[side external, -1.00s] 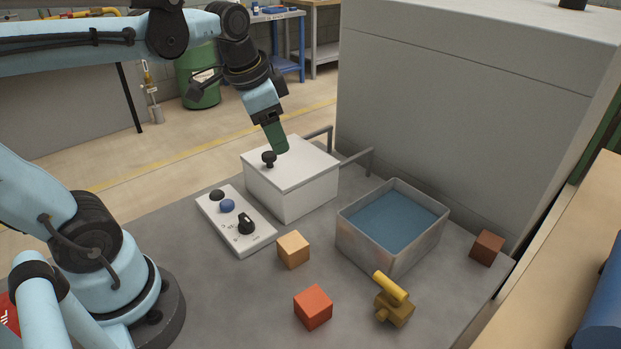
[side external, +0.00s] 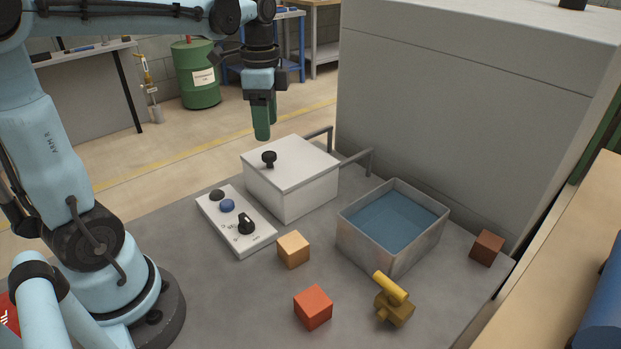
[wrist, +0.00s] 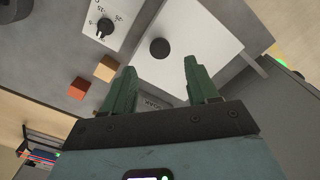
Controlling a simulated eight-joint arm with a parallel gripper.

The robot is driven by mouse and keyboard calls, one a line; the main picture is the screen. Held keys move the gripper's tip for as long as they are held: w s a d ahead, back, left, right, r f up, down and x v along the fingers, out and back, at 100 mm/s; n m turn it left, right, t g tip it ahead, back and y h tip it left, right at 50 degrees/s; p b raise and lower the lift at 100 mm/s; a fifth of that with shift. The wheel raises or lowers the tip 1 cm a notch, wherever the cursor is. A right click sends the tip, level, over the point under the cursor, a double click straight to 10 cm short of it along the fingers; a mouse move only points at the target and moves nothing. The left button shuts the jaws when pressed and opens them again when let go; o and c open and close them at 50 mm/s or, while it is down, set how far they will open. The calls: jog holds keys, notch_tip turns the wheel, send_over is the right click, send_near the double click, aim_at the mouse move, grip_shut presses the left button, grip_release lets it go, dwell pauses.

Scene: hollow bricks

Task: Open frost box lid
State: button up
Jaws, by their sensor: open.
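The white frost box (side external: 295,190) stands on the grey work surface with its lid (side external: 298,160) closed. A black knob (side external: 269,158) sticks up from the lid near its left corner. In the wrist view the white lid (wrist: 190,65) fills the middle, with the knob (wrist: 160,48) as a dark disc. My gripper (side external: 264,132) points down, above and apart from the knob. Its two green fingers (wrist: 157,80) are spread with nothing between them, and the knob lies beyond their tips.
A white control panel (side external: 236,222) with a black dial lies left of the box. A metal tank of blue liquid (side external: 395,220) stands to the right. An orange cube (side external: 293,249), a red cube (side external: 313,307), a brown cube (side external: 487,248) and a yellow valve (side external: 393,302) lie around it.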

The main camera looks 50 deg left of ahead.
aim_at(269, 154)
jog(key=shift+f, duration=3.3)
grip_shut()
